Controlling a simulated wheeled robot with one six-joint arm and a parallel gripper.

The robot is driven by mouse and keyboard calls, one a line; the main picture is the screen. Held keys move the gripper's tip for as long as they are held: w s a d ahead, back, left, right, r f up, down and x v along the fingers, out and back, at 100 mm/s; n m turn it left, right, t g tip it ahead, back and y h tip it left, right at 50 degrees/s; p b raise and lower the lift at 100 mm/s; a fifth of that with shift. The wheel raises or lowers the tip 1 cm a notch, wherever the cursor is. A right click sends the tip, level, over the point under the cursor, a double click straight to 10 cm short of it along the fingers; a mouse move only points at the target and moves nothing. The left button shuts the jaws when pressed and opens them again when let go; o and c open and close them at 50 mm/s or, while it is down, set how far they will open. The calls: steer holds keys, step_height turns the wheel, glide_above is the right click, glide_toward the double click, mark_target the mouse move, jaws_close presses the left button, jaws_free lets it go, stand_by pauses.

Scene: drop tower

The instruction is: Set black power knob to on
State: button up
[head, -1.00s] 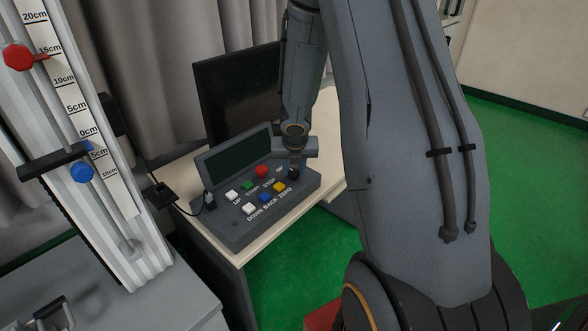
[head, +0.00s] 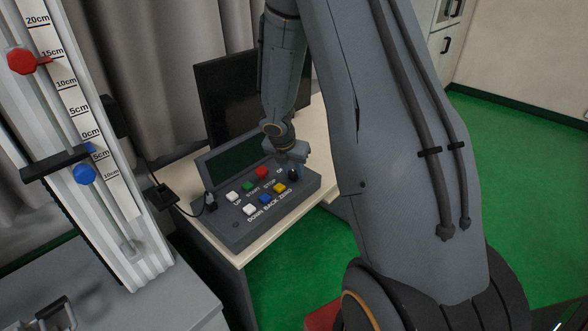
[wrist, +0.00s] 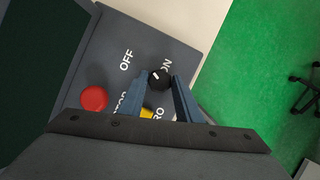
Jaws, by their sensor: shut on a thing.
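The black power knob (wrist: 159,79) sits on the grey control panel (wrist: 190,45), beside the OFF and ON labels. Its white mark points up and left in the wrist view, and I cannot tell exactly which label it lines up with. My gripper (wrist: 161,77) has one finger on each side of the knob and is shut on it. In the head view the knob (head: 294,175) is at the panel's right end, with my gripper (head: 294,161) tilted over it.
Several coloured buttons sit close by, including a red one (wrist: 94,98) and a partly hidden yellow one (wrist: 147,113). The panel's screen (head: 238,158) and a dark monitor (head: 232,100) stand behind. The measuring tower (head: 75,130) is at left. Green floor (head: 530,180) is clear at right.

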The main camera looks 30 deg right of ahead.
mark_target(283, 179)
steer(key=m+g, duration=0.1)
steer(key=m, duration=0.2)
steer(key=m+g+h+p, duration=0.1)
steer(key=m, duration=0.2)
steer(key=shift+w+a+m, duration=0.1)
steer(key=shift+w+m, duration=0.1)
steer(key=shift+m, duration=0.1)
steer(key=m+g, duration=0.1)
steer(key=m, duration=0.2)
steer(key=m+g+b, duration=0.1)
steer(key=m, duration=0.2)
steer(key=shift+w+g, duration=0.2)
steer(key=shift+g, duration=0.1)
steer(key=o, duration=1.1)
steer(key=shift+c, duration=0.2)
steer(key=b+v, duration=0.2)
steer(key=v, duration=0.5)
steer(key=shift+r, duration=0.4)
steer(key=shift+w, duration=0.1)
